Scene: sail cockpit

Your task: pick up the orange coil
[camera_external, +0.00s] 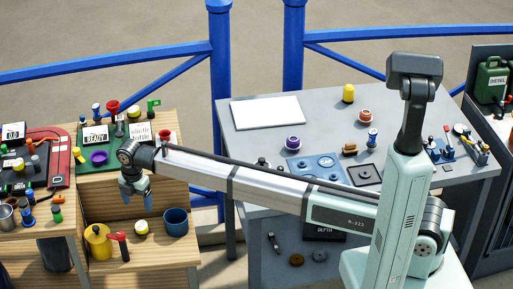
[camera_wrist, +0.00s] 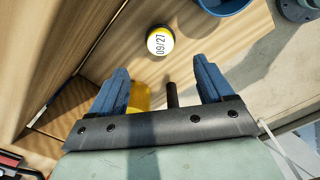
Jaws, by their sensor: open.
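An orange coil (camera_external: 365,117), with a pale top, sits on the grey table toward the back, right of the white sheet. A similar purple coil (camera_external: 292,143) lies nearer on the same table. My gripper (camera_external: 135,197) is far to the left of the orange coil, pointing down over the lower level of the wooden bench. In the wrist view its two blue fingers (camera_wrist: 160,66) are apart with nothing held between them. The orange coil is not in the wrist view.
Below my gripper are a yellow pot (camera_external: 97,243), a red-headed tool (camera_external: 121,246), a round item marked 09/27 (camera_wrist: 160,41) and a blue cup (camera_external: 175,221). A yellow cylinder (camera_external: 348,93) and a blue-and-white bottle (camera_external: 372,138) stand near the orange coil. Blue railings run behind.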

